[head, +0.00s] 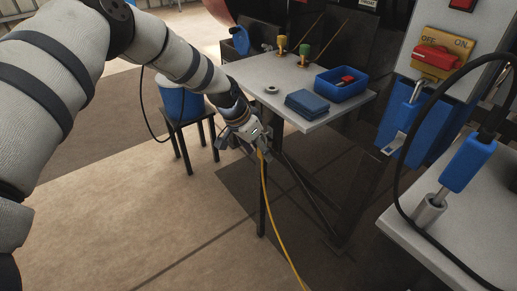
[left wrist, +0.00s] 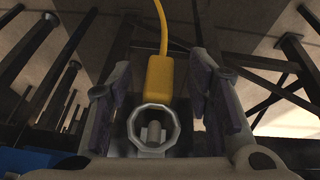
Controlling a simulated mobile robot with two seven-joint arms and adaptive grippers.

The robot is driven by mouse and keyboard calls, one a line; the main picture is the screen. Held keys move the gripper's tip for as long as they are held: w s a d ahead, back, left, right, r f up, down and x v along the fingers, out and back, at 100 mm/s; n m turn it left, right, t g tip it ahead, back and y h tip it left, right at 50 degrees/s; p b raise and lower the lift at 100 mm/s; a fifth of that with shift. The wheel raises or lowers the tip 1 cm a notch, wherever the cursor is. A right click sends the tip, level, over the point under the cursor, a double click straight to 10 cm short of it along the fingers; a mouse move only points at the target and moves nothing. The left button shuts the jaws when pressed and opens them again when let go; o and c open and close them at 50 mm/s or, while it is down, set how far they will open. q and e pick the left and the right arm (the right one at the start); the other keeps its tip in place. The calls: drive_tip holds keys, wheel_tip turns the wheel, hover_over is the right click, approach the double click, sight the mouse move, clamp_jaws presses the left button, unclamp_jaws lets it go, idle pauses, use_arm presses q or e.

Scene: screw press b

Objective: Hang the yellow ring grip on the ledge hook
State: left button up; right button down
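The yellow ring grip (left wrist: 160,78) is in the left wrist view, a yellow block with a yellow cable running from it. A pale grey eight-sided ring (left wrist: 134,128) is just below the block, with a grey piece showing inside it. I cannot tell what that piece is. My left gripper (head: 245,140) is in front of the small table; in its own view the fingers (left wrist: 160,92) stand apart on both sides of the grip, with gaps showing. In the head view the grip is mostly hidden by the gripper. I cannot make out the ledge hook for certain. My right gripper is out of view.
The grey table (head: 250,72) holds a blue bin (head: 326,92), a blue block (head: 306,103) and a small grey ring (head: 272,90). A stool (head: 186,125) with a blue bucket (head: 176,103) stands at left. The yellow cable (head: 268,205) hangs to the floor. A second bench (head: 470,235) is at right.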

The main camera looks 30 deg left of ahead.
use_arm(q)
drive_tip(key=shift+r, duration=0.1)
drive_tip(key=v, duration=1.2)
drive_tip(key=s+d+f+n+g+p, duration=0.1)
drive_tip(key=s+d+f+g+p, duration=0.1)
drive_tip(key=s+d+f, duration=0.5)
drive_tip(key=s+d+f+n+g+p, duration=0.1)
drive_tip(key=s+d+f, duration=0.1)
drive_tip(key=s+f, duration=0.75)
drive_tip(key=s+d+n+g+y+p, duration=0.1)
drive_tip(key=s+g+y+p, duration=0.1)
drive_tip(key=s, duration=2.8)
drive_tip(key=shift+n+g+p, duration=0.4)
drive_tip(key=shift+g+p, duration=0.1)
drive_tip(key=shift+g, duration=0.2)
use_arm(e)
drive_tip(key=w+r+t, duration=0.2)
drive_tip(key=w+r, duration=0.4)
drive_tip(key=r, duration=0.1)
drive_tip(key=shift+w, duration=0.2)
use_arm(q)
drive_tip(key=shift+f, duration=0.1)
